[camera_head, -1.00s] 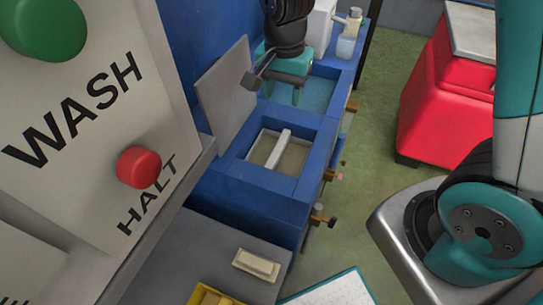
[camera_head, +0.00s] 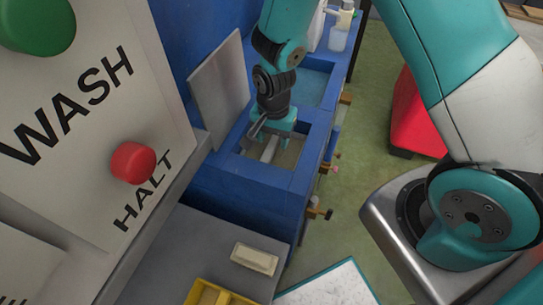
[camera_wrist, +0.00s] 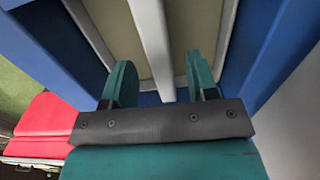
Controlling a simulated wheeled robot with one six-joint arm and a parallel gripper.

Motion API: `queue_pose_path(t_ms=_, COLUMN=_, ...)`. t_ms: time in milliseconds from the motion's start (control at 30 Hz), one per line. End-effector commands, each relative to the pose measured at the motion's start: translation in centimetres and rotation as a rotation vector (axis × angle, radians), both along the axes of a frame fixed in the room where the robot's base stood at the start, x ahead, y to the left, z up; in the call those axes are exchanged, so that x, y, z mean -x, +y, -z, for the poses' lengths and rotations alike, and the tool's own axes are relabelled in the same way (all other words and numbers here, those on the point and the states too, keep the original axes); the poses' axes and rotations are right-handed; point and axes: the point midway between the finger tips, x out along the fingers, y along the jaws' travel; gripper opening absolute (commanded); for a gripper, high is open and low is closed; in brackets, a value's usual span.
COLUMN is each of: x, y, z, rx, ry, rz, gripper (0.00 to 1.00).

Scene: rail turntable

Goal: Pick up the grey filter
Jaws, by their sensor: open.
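A pale grey bar (camera_head: 269,149) crosses a beige, framed panel in the near opening of the blue tank; it seems to be the grey filter. The bar also shows in the wrist view (camera_wrist: 153,45), running between my fingers, with beige panel on both sides. My gripper (camera_head: 268,138) is over this opening, pointing down, and hides part of the bar. In the wrist view my gripper (camera_wrist: 161,82) has its teal fingers apart, one on each side of the bar. I cannot tell how far above it they are.
The blue tank (camera_head: 240,185) has a raised grey lid (camera_head: 219,95) at left and a second, water-like basin (camera_head: 312,84) behind. A cream block (camera_head: 254,259) and a yellow tray (camera_head: 213,293) are in front. A panel with a red button (camera_head: 132,163) stands close at left.

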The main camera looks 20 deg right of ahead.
Motion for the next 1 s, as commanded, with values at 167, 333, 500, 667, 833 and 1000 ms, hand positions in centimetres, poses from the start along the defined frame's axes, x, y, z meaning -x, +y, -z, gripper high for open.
queue_pose_path(t_ms=167, x=0.0, y=0.0, z=1.9, rx=0.0, ry=0.0, rz=-0.001, gripper=0.53)
queue_pose_path(t_ms=333, x=0.0, y=0.0, z=2.1, rx=0.0, ry=-0.001, rz=-0.001, gripper=0.53)
queue_pose_path(t_ms=500, x=0.0, y=0.0, z=2.1, rx=-0.001, ry=-0.001, rz=-0.001, gripper=0.33)
queue_pose_path(t_ms=667, x=0.0, y=0.0, z=2.1, rx=-0.001, ry=-0.001, rz=-0.001, gripper=0.0)
queue_pose_path(t_ms=833, x=-0.1, y=0.0, z=2.0, rx=-0.001, ry=-0.002, rz=-0.001, gripper=0.0)
queue_pose_path(t_ms=1000, x=-0.1, y=0.0, z=2.0, rx=-0.001, ry=-0.002, rz=-0.001, gripper=0.0)
